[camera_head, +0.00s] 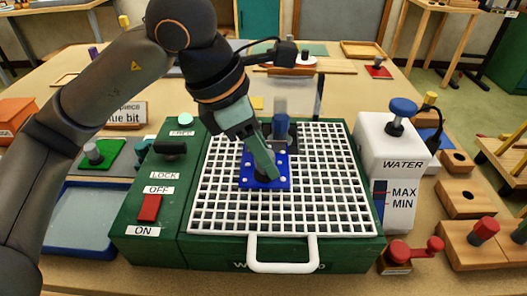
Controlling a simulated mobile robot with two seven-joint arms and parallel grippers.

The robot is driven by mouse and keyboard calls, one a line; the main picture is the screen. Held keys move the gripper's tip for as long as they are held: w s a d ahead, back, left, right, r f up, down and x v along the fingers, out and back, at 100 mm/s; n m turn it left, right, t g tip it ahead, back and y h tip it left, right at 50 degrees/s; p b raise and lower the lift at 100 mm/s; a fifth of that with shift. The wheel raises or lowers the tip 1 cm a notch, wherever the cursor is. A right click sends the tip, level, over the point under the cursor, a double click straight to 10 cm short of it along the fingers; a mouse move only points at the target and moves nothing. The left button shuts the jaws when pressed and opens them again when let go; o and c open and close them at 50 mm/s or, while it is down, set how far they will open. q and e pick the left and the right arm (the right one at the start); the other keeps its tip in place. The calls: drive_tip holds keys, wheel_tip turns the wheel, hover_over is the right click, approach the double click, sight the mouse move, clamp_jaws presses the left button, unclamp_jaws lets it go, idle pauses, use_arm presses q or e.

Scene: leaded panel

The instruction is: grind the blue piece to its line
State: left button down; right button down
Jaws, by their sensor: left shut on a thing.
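The blue piece (280,184) is a flat square with pale corner dots and a dark knob in its middle. It lies on the white grid (330,205) of the green grinder (210,250). My left gripper (266,172) comes down from above and is shut on the knob. The grinder's upright grey-blue head (280,124) stands just behind the piece; I cannot tell if they touch. The line on the piece cannot be made out. A red switch (149,207) sits between OFF and ON. A dark lever (170,149) sits between FREE and LOCK. My right gripper is not in view.
A white water tank (390,145) with a blue knob stands at the grinder's right. A blue tray (85,215) lies at the left. The grid right of the piece is clear.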

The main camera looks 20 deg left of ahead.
use_arm(q)
drive_tip(key=shift+w+d, duration=0.2)
drive_tip(key=shift+d, duration=0.4)
drive_tip(key=shift+w+d, duration=0.15)
drive_tip(key=shift+d, duration=0.55)
drive_tip(key=shift+w+d, duration=0.1)
drive_tip(key=shift+d, duration=0.1)
drive_tip(key=shift+w+d, duration=0.3)
drive_tip(key=shift+d, duration=0.55)
drive_tip(key=shift+w+d, duration=0.1)
drive_tip(key=shift+d, duration=0.15)
drive_tip(key=shift+a, duration=0.1)
